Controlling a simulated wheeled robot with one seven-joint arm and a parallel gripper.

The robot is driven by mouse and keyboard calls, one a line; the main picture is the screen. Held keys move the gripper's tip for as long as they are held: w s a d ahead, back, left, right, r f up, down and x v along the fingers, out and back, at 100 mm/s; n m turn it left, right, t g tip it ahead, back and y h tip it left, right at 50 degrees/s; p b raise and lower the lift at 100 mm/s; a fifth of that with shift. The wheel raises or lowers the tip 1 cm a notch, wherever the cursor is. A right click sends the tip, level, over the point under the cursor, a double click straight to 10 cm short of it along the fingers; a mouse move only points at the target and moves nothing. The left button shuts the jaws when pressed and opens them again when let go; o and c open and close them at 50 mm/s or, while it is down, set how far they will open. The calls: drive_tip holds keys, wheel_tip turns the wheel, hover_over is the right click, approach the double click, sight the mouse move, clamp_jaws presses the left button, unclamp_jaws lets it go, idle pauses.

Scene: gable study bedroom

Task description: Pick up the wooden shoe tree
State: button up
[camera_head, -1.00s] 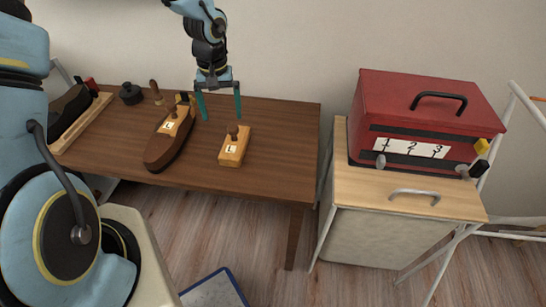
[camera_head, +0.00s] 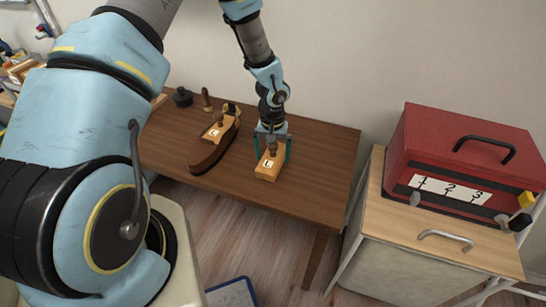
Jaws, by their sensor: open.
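A light wooden block (camera_head: 268,170) with a dark knob and a white "L" label lies on the brown table (camera_head: 318,168); it looks like the wooden shoe tree. A long dark-brown shoe-shaped piece (camera_head: 208,156), with a lighter wooden insert and a label, lies to its left. My gripper (camera_head: 273,152) points down at the far end of the light block. Its two teal fingers stand apart, one on either side of the knob. I cannot tell whether they touch the block.
A black round pot (camera_head: 182,97) and a wooden-handled tool (camera_head: 207,100) stand at the table's back left. A red toolbox (camera_head: 465,155) numbered 1, 2, 3 sits on a cabinet (camera_head: 400,242) to the right. The table right of the block is clear.

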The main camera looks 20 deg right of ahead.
drive_tip(key=shift+f, duration=0.4)
drive_tip(key=c, duration=0.9)
drive_tip(key=shift+r, duration=0.1)
